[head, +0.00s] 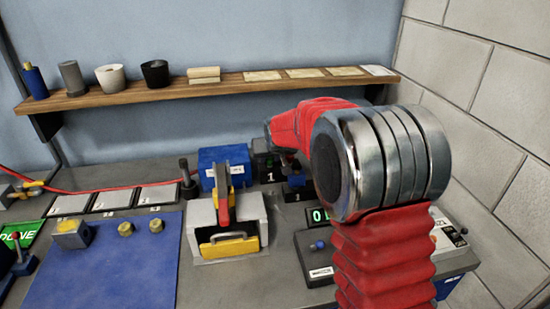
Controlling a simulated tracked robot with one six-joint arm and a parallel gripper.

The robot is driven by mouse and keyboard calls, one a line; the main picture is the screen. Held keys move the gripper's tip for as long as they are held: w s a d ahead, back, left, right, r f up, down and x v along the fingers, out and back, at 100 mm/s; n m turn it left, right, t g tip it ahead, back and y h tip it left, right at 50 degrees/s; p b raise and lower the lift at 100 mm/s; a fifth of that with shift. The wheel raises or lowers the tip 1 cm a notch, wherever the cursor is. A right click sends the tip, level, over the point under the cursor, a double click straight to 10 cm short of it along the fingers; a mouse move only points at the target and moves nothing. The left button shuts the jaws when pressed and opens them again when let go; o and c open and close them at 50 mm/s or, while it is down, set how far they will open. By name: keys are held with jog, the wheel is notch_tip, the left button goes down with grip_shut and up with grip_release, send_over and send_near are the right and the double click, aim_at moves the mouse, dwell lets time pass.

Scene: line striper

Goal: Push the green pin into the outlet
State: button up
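A small green piece (269,161), which looks like the green pin, shows at a black block labelled 1 (270,177). It is just below the front end of my red arm. I cannot tell how deep it sits. A second black block with a blue top (297,181) stands to its right. I cannot make out which opening is the outlet. My gripper (286,158) is mostly hidden under my red wrist. Only a dark part of it shows, close to the green piece. Its fingers and any contact are not clear.
A grey box with a yellow front and red-handled lever (229,232) stands left of the blocks, before a blue box (222,160). A blue mat (105,265) lies left. A wooden shelf (220,88) runs behind. A control box with a blue knob (318,262) is in front.

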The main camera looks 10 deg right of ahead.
jog(key=c, duration=0.5)
jog(key=shift+c, duration=0.3)
jog(key=shift+r, duration=0.8)
notch_tip(320, 180, up, 6)
jog(key=shift+r, duration=0.2)
dwell(1.7)
jog(key=shift+s, duration=0.1)
